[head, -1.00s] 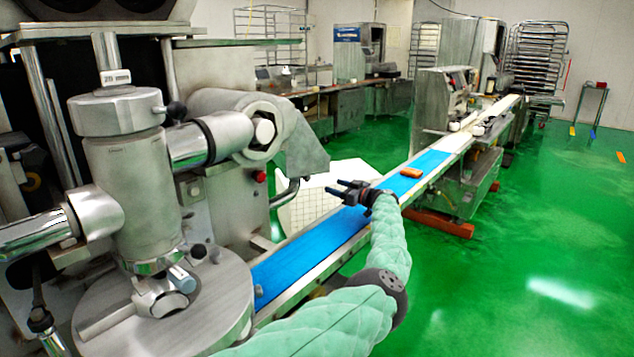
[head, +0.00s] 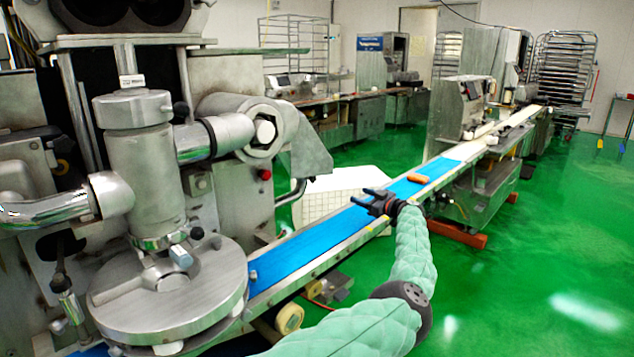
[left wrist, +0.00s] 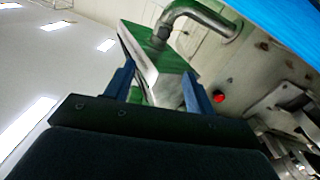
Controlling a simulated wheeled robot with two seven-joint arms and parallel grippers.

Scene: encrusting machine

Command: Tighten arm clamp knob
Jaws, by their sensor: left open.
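The grey machine (head: 140,165) stands at the left of the head view, with an upright cylinder and side arms. A dark knob (head: 181,111) sticks out by the cylinder's top, and a smaller dark knob (head: 197,233) sits low near its base. I cannot tell which is the arm clamp knob. My left gripper (head: 358,198) is open and empty above the blue belt, well to the right of both knobs. In the left wrist view its fingers (left wrist: 158,88) are spread, with a grey metal bracket (left wrist: 155,75) showing beyond them. My right gripper is not in view.
The blue belt (head: 300,253) runs from the machine to the back right and bears an orange block (head: 417,178). A red button (head: 265,174) and a bent pipe handle (head: 291,192) are on the machine's side. Green floor (head: 540,250) lies open at right.

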